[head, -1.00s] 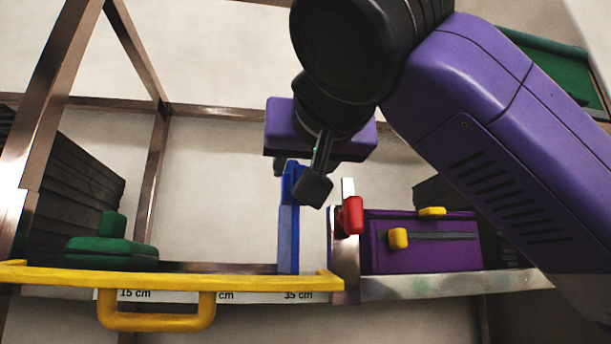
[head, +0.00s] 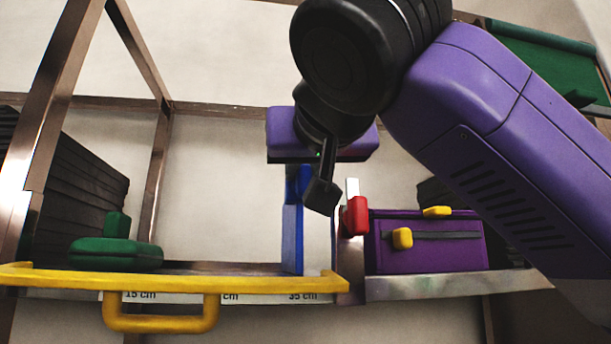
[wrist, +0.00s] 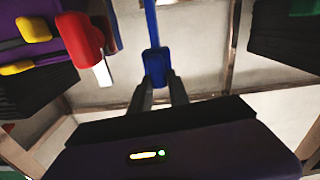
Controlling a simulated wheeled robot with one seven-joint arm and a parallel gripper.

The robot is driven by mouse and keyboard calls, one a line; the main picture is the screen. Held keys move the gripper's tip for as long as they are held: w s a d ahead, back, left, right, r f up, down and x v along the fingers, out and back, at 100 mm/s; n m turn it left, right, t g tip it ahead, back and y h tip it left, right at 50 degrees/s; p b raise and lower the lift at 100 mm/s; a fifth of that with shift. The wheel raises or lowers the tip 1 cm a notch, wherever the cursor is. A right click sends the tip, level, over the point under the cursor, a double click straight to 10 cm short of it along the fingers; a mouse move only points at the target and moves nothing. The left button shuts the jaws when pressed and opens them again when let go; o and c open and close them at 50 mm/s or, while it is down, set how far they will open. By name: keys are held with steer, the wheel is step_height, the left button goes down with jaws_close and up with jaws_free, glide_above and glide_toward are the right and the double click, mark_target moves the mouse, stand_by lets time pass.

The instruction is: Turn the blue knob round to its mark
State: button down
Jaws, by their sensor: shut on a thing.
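The blue knob (head: 297,183) is at the top of an upright blue panel (head: 292,238) in the head view. In the wrist view, the blue knob (wrist: 155,63) sits between the two fingertips. My gripper (head: 312,193) reaches down to it from above, and one dark finger shows in front and to the right of the knob. The other finger is hidden in the head view. In the wrist view my gripper (wrist: 159,85) is shut on the knob. I cannot make out a mark for the knob.
A red handle (head: 355,215) stands close to the right of the knob, beside a purple case (head: 440,252) with yellow latches (head: 402,238). A yellow bar (head: 240,283) runs along the front. A green object (head: 115,252) lies at the left.

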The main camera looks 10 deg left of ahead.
steer(key=shift+s+a+f+n+p, duration=0.1)
steer(key=shift+n+p, duration=0.05)
steer(key=shift+n, duration=0.45)
steer(key=shift+a+n+p, duration=0.1)
steer(key=shift+n+p, duration=0.05)
steer(key=shift+n, duration=0.45)
steer(key=shift+a+n+p, duration=0.15)
steer(key=shift+n+p, duration=0.25)
steer(key=shift+n, duration=0.4)
steer(key=shift+a+f+n, duration=0.1)
steer(key=shift+f+n, duration=0.1)
steer(key=shift+n, duration=0.8)
steer(key=shift+p, duration=0.3)
steer(key=shift+a+n+p, duration=0.1)
steer(key=shift+n+p, duration=0.35)
steer(key=shift+n, duration=0.55)
steer(key=shift+s+a+f+n, duration=0.1)
steer(key=shift+f+n, duration=0.15)
steer(key=shift+n, duration=0.45)
